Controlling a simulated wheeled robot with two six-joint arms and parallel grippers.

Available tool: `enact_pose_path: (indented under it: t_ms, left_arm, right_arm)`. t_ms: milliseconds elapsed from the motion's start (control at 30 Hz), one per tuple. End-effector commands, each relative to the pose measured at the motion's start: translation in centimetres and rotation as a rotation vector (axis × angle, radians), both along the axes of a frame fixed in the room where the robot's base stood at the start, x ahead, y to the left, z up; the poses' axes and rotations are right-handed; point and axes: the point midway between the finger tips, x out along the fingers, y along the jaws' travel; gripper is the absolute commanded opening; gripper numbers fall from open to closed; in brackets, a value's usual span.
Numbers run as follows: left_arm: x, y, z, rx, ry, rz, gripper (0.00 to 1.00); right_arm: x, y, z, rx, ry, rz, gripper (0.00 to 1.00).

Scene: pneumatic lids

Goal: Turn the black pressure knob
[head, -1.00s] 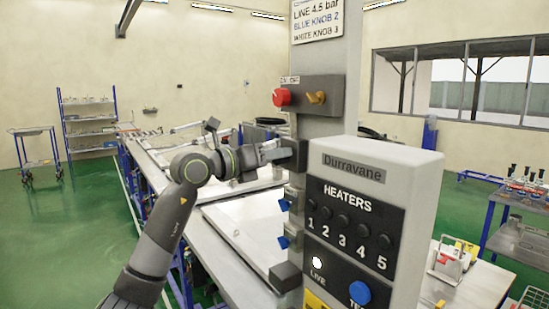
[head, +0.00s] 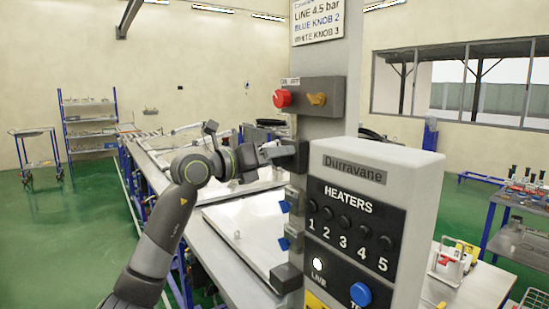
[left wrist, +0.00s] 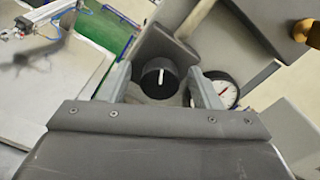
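The black pressure knob (left wrist: 159,78) shows in the left wrist view as a round black knob with a white pointer line, close to upright in the picture. My left gripper (left wrist: 160,82) is open, with one finger on each side of the knob. Gaps show between the fingers and the knob, and I cannot tell how far the fingertips reach along it. In the head view my left gripper (head: 277,152) is at the left side of the grey column, and the knob is not clearly seen there. My right gripper is not in view.
A round pressure gauge (left wrist: 222,90) sits just right of the right finger. The heater box (head: 375,220) juts out in front of the column. A red knob (head: 282,98) and an orange one (head: 316,99) are above. Blue knobs (head: 284,243) are below.

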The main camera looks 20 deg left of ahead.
Motion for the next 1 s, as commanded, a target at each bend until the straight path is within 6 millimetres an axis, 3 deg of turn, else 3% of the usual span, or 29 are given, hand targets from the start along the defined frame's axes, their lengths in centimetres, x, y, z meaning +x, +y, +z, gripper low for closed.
enact_pose_path:
  t_ms: [367,1000]
  left_arm:
    - [-1.1,1.0,-0.4,0.002,-0.001,0.002,0.57]
    - [-9.6,7.6,-0.5,0.004,0.001,0.004,0.57]
  right_arm:
    - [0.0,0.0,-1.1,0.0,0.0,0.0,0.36]
    - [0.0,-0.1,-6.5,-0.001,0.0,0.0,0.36]
